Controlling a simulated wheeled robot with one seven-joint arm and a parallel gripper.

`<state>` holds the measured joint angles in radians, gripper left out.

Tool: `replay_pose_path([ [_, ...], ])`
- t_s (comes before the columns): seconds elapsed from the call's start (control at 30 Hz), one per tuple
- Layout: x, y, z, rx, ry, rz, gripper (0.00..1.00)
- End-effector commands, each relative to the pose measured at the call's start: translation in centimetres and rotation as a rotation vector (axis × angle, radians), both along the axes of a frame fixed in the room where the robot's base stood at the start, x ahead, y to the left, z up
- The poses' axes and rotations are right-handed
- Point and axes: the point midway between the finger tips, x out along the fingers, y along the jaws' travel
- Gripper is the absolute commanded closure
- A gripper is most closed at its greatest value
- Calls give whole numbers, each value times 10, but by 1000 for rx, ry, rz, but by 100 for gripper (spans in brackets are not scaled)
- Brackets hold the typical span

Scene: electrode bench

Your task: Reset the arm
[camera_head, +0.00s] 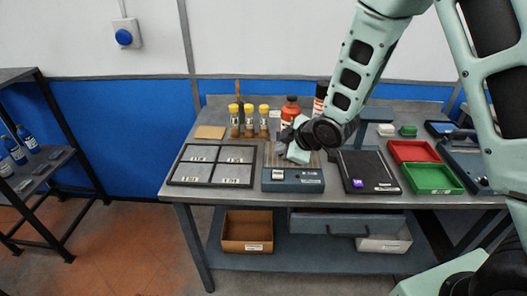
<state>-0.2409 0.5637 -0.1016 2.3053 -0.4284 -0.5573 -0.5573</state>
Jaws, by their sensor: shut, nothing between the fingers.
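My arm reaches down from the upper right over the metal workbench (185,205). My gripper (290,146) is above the middle of the bench, close behind the blue-grey device (292,185) with a white label. The fingers are small and partly hidden by the wrist, and they look shut with nothing held. I cannot tell whether the gripper touches anything below it.
Right are a black pad (372,185), a red tray (405,145) and a green tray (433,190). A shelf (60,178) stands left.

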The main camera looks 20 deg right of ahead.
Motion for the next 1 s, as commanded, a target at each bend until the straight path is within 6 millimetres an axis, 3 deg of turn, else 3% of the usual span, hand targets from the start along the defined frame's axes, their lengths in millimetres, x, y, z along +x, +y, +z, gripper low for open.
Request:
replay_pose_path([
  [0.17,-5,5,5,8,17,-12,100],
  [0.27,-26,21,18,29,94,-62,100],
  [0.37,-68,43,36,55,228,-140,100],
  [0.5,-153,68,61,61,452,-261,100],
  [0.7,-267,75,86,-7,700,-403,100],
  [0.83,-309,71,94,-50,779,-456,100],
  [1.0,-326,68,97,-72,814,-480,100],
])
